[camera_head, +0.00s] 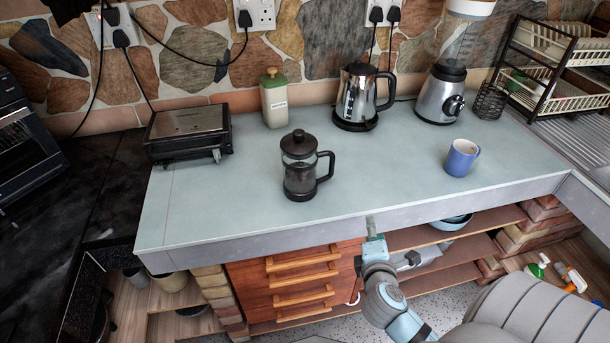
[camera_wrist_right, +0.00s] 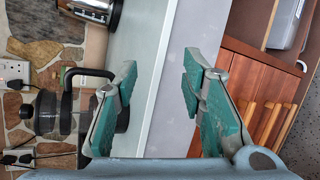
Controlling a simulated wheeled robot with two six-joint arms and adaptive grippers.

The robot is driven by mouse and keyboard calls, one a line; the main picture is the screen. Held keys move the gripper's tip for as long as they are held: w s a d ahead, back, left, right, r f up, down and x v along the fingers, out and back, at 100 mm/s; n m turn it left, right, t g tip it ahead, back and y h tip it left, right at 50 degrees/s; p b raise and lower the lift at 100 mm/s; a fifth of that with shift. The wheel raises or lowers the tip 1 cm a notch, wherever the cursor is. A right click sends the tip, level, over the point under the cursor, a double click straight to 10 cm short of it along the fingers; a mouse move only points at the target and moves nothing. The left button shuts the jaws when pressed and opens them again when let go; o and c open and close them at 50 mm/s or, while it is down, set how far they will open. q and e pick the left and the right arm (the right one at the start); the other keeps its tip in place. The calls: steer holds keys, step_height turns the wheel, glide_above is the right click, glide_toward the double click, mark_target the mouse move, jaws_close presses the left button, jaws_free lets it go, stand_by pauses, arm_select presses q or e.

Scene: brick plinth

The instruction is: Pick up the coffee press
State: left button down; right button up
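The coffee press (camera_head: 300,170) stands upright on the pale counter, left of centre, with a dark lid and its black handle to the right. In the right wrist view the press (camera_wrist_right: 47,113) lies sideways at the left, partly hidden behind one finger. My right gripper (camera_head: 372,240) is at the counter's front edge, to the right of the press and apart from it. In the right wrist view its green-padded fingers (camera_wrist_right: 160,78) are spread, with nothing between them. My left gripper is not in view.
A kettle (camera_head: 358,98), a cream canister (camera_head: 274,100) and a blender (camera_head: 440,95) stand along the back. A blue mug (camera_head: 461,158) is at the right, a black-and-steel appliance (camera_head: 188,133) at the left. The counter (camera_head: 385,180) between press and mug is clear.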

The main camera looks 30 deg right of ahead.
mark_target(333, 165)
steer(key=w+d+r+n+t+y, duration=0.1)
steer(key=w+n+t, duration=0.1)
steer(key=w+n, duration=0.4)
steer(key=w+d+r+n+t+y, duration=0.1)
steer(key=w+r+n+t, duration=0.1)
steer(key=w+n, duration=0.4)
steer(key=w+d+r+n+t+y, duration=0.1)
steer(key=w+n+t, duration=0.1)
steer(key=w+n, duration=0.4)
steer(key=shift+w+d+r+b, duration=0.1)
steer(key=shift+w+b, duration=0.1)
steer(key=shift+w, duration=0.8)
steer(key=shift+w+r+b, duration=0.1)
steer(key=shift+w+b, duration=0.05)
steer(key=shift+w, duration=0.8)
steer(key=shift+s, duration=0.1)
jaws_close()
steer(key=shift+r, duration=0.15)
